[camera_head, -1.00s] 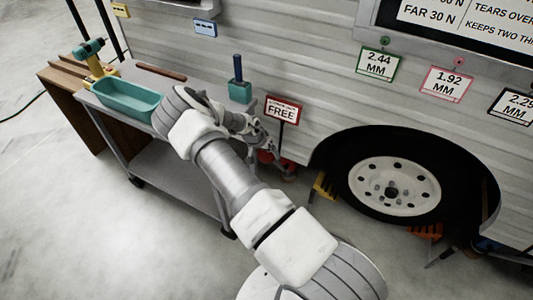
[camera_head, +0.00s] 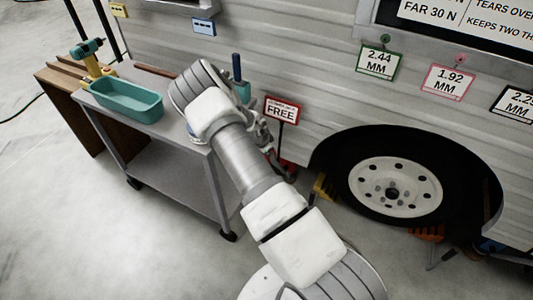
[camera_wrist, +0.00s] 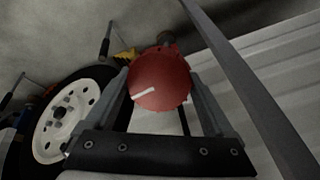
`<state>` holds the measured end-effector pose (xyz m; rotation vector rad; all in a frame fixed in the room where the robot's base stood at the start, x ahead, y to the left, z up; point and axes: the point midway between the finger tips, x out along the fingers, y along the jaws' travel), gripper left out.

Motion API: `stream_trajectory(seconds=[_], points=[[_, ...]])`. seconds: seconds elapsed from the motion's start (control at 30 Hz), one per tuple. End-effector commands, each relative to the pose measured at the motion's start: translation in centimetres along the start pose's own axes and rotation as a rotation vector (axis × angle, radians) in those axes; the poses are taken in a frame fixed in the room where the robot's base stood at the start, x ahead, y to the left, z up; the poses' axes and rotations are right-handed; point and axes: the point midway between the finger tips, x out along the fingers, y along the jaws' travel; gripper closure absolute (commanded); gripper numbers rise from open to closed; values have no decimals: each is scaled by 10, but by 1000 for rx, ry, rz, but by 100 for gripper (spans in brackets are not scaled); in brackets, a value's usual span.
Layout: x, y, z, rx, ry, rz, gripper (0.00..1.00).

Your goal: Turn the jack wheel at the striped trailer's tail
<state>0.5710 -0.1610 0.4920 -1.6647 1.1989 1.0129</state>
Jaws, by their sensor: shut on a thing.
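The jack wheel (camera_wrist: 165,75) is a red disc with a white line across its lower left in the wrist view. It sits between the two fingers of my gripper (camera_wrist: 159,92), which are shut on its sides. In the head view my gripper (camera_head: 276,163) is low beside the trailer wall, left of the tyre. Only a little red of the wheel (camera_head: 289,168) shows there behind the fingers. The striped trailer (camera_head: 310,60) fills the back and right.
A grey cart (camera_head: 165,165) with a teal tray (camera_head: 125,98) stands close left of my arm. A red-framed FREE sign (camera_head: 282,111) is just above my gripper. The trailer tyre (camera_head: 345,145) is at right. Open floor lies at lower left.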

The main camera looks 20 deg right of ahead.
Motion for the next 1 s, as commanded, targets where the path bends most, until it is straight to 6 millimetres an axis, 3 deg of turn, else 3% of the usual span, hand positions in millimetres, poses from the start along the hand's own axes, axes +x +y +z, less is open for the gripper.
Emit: stream_trajectory(seconds=[0.37, 0.4, 0.47, 0.77, 1.0], points=[[0, 0, 0, 6, -1, -1, 68], [0, 0, 0, 6, -1, -1, 10], [0, 0, 0, 6, -1, -1, 0], [-4, -1, 0, 5, -1, -2, 0], [-44, -2, -1, 4, -1, -3, 0]])
